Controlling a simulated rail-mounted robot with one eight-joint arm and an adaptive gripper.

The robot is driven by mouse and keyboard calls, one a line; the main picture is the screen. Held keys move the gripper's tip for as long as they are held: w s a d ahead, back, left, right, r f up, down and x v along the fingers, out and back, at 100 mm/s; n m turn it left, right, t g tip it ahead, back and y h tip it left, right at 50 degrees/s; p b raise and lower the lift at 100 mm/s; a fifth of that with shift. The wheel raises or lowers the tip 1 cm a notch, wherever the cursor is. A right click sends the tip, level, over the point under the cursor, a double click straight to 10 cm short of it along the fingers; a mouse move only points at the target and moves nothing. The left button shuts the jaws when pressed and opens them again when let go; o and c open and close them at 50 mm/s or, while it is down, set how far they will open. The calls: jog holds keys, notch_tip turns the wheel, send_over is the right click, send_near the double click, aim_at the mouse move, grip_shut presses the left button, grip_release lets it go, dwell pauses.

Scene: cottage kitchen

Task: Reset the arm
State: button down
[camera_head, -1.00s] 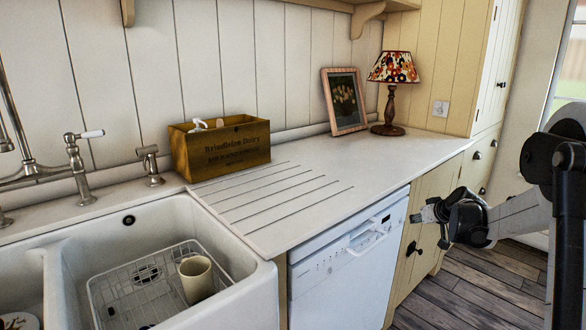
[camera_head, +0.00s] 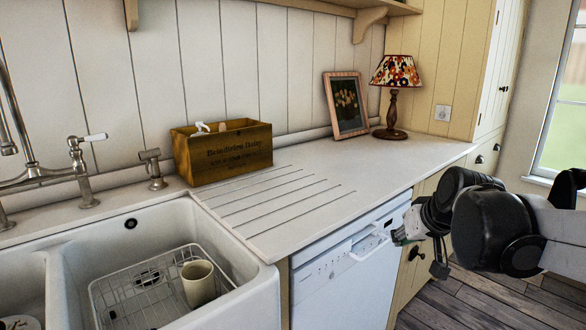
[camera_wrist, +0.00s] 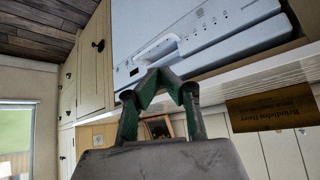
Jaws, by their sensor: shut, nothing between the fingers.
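My gripper (camera_head: 400,237) is at the right of the head view, in front of the white dishwasher (camera_head: 335,265) and below the worktop's front edge. In the wrist view my gripper (camera_wrist: 168,78) shows its green-sided fingers drawn together at the tips, with nothing between them. The fingers overlap the dishwasher front in that view; whether they touch it cannot be told. My arm comes in from the right edge of the head view.
The white worktop (camera_head: 330,185) holds a wooden box (camera_head: 222,152), a framed picture (camera_head: 346,105) and a lamp (camera_head: 394,90). The sink (camera_head: 225,240) at left holds a wire rack (camera_head: 125,295) with a cream mug (camera_head: 198,283). Bare floor (camera_head: 480,300) shows at lower right.

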jog(key=s+a+f+m+g+h, duration=0.1)
jog(key=s+a+f, duration=0.1)
jog(key=s, duration=0.9)
jog(key=s+a+f, duration=0.2)
jog(key=s+f, duration=0.1)
jog(key=s, duration=0.7)
notch_tip(320, 180, up, 12)
jog(key=p, duration=1.2)
jog(key=shift+s+a+f, duration=0.1)
jog(key=shift+f, duration=0.05)
